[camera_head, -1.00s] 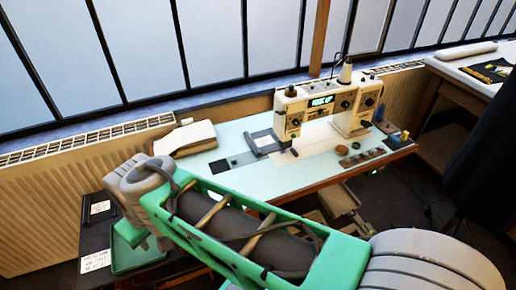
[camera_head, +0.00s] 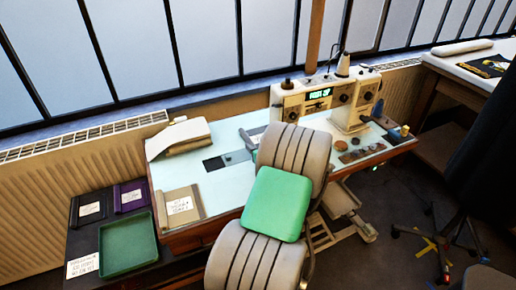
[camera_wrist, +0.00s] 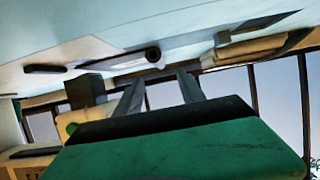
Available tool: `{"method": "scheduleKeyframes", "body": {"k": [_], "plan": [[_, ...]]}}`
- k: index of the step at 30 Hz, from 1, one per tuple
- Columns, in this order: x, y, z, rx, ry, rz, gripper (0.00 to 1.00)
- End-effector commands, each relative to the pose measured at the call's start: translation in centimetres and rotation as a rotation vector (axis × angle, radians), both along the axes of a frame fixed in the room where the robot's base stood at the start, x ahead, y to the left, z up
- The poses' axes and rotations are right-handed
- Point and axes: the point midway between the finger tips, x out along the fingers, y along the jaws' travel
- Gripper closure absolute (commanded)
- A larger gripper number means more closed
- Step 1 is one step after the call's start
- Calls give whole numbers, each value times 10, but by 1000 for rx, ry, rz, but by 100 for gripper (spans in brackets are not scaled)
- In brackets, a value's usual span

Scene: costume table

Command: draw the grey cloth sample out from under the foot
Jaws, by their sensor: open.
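The sewing machine (camera_head: 318,98) stands on the pale table (camera_head: 225,185), its display lit green. The wrist view looks upside down, low over the table; I cannot surely pick out the cloth there.
A beige labelled sample (camera_head: 180,207) lies at the table's front left corner. A green tray (camera_head: 128,245) and black and purple samples (camera_head: 130,197) are on the low dark bench. A cream folded bundle (camera_head: 180,137) lies at the back left. Dark round things (camera_head: 342,145) are right of my arm.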

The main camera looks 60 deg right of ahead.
Motion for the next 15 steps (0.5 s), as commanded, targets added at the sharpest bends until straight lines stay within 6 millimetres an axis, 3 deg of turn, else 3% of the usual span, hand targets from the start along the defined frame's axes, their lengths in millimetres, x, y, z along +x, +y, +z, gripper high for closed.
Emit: {"method": "scheduleKeyframes", "body": {"k": [10, 15], "plan": [[-1, -3, 0, -3, -4, -5, 54], [12, -10, -7, -1, -3, -2, 54]]}}
